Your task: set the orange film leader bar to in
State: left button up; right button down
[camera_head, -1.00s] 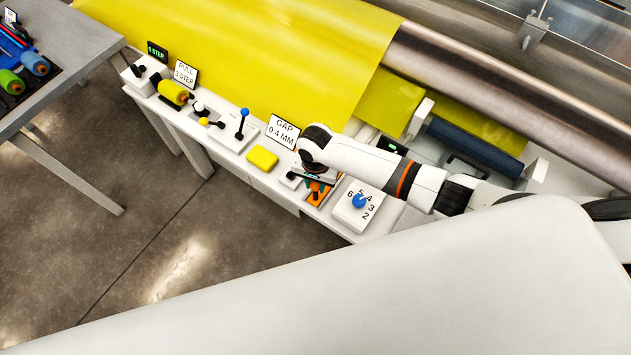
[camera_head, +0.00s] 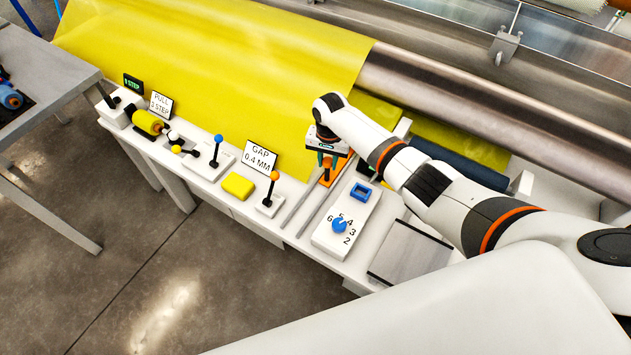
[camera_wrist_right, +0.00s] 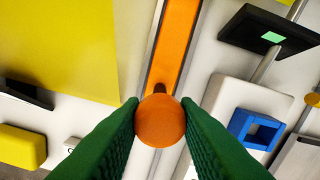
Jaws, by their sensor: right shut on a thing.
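The orange film leader bar (camera_head: 343,165) sits at the far end of its two rails, by the yellow film. In the right wrist view its orange strip (camera_wrist_right: 179,45) runs away from me between the rails, with a round orange knob (camera_wrist_right: 160,121) at the near end. My right gripper (camera_head: 326,158) is over the bar. In the wrist view its green fingers (camera_wrist_right: 160,128) are shut on the knob, one on each side. The arm and gripper hide part of the bar in the head view. My left gripper is not in view.
Bare rails (camera_head: 316,206) run toward the front edge. Left of them stand an orange-topped lever (camera_head: 268,192), a GAP sign (camera_head: 260,157) and a yellow block (camera_head: 238,186). Right of them are a blue numbered dial (camera_head: 339,226) and a blue square frame (camera_head: 361,191).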

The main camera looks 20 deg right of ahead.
jog(key=shift+w+d+f+b, duration=0.1)
jog(key=shift+w+d+b, duration=0.25)
jog(key=shift+w+d, duration=0.5)
jog(key=shift+d, duration=0.3)
jog(key=shift+r, duration=0.2)
jog(key=c, duration=1.1)
grip_release()
jog(key=shift+w, duration=0.1)
jog(key=shift+d+f, duration=0.1)
notch_tip(320, 180, up, 12)
